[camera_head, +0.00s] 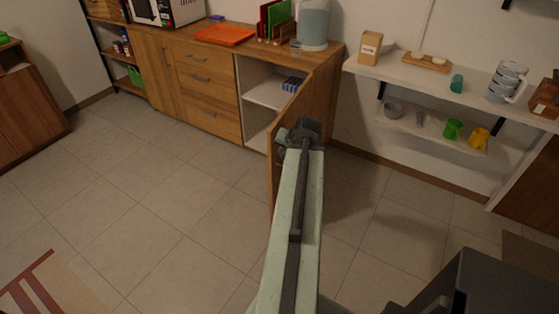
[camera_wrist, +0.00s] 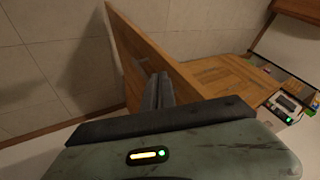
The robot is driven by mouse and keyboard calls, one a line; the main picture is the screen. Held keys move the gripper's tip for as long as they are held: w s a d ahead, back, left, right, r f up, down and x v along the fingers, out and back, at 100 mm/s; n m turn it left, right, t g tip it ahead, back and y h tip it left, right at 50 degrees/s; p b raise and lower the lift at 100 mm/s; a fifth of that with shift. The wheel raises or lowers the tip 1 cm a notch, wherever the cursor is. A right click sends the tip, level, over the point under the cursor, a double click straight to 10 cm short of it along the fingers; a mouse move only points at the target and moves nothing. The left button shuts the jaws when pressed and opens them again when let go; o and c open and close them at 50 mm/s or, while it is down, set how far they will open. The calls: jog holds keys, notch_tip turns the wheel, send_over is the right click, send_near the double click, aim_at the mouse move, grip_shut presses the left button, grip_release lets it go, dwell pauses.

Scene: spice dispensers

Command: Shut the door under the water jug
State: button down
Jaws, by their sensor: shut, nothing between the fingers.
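The water jug (camera_head: 314,25) stands on the right end of the wooden cabinet in the head view. The cabinet door (camera_head: 285,122) below it is swung wide open, away from the cabinet front, and the shelf compartment is exposed. The door also shows as a wooden panel in the wrist view (camera_wrist: 141,55). My gripper (camera_head: 299,130) is shut and empty, close to the door on its right, outer side, and hides part of it. In the wrist view its dark fingers (camera_wrist: 158,90) are together near the door panel. I cannot tell whether they touch it.
Inside the cabinet are a white shelf (camera_head: 266,92) and small blue boxes (camera_head: 293,84). Drawers (camera_head: 207,89) fill the cabinet's middle. A wall shelf (camera_head: 437,78) with cups stands to the right. The tiled floor (camera_head: 170,200) left of the door is clear.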

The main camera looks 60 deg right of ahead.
jog(key=s+d, duration=0.1)
jog(key=b, duration=0.8)
send_near(275, 159)
jog(key=x, duration=0.5)
jog(key=shift+d+r, duration=0.1)
